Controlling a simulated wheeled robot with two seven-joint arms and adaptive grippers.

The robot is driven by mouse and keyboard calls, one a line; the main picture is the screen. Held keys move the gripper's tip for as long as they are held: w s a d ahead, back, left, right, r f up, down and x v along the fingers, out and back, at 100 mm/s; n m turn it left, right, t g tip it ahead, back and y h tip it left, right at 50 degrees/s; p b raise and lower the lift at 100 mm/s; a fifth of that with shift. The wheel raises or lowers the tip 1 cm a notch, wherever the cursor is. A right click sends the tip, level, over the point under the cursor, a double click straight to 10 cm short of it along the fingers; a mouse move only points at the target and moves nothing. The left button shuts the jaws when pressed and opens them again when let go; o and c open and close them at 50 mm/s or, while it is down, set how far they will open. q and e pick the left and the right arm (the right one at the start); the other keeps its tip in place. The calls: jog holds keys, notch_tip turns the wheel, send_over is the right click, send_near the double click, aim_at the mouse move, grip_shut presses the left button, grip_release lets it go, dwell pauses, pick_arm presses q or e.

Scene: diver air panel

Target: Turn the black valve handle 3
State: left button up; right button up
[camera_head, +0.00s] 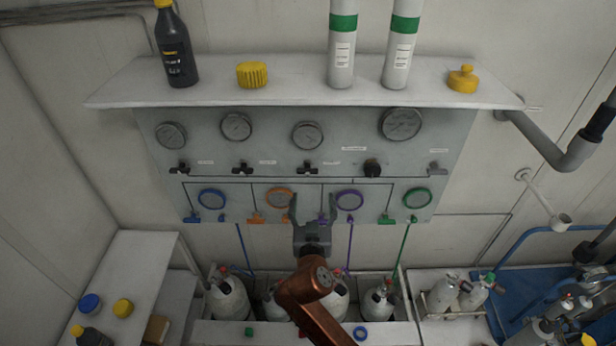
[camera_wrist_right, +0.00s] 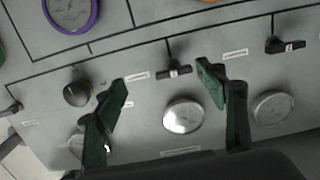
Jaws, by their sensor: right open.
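The black valve handle third from the left (camera_head: 308,168) sits in the row of handles under the gauges on the grey panel (camera_head: 255,150). It lies about level in the head view. In the right wrist view this black handle (camera_wrist_right: 173,71) shows between and beyond the fingertips. My right gripper (camera_head: 313,207) is open and empty, below the handle in the head view and apart from it. Its two green-looking fingers also show in the wrist view (camera_wrist_right: 163,88). My left gripper is in neither view.
Neighbouring black handles (camera_head: 242,168) and a round black knob (camera_head: 372,168) flank the handle. Orange (camera_head: 280,198) and purple (camera_head: 349,200) ringed gauges sit near my gripper. A shelf (camera_head: 290,93) with bottles juts out above. Cylinders (camera_head: 230,298) stand below.

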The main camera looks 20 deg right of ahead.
aim_at(308, 173)
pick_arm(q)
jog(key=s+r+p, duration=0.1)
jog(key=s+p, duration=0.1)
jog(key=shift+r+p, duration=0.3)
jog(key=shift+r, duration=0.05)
pick_arm(e)
jog(key=shift+t, duration=0.5)
jog(key=w, duration=0.2)
jog(key=w+r, duration=0.1)
jog(key=w, duration=0.2)
jog(key=w+r, duration=0.1)
jog(key=w, duration=0.2)
jog(key=shift+d+r, duration=0.2)
jog(key=shift+d, duration=0.1)
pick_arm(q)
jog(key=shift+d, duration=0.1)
pick_arm(e)
jog(key=c, duration=1.2)
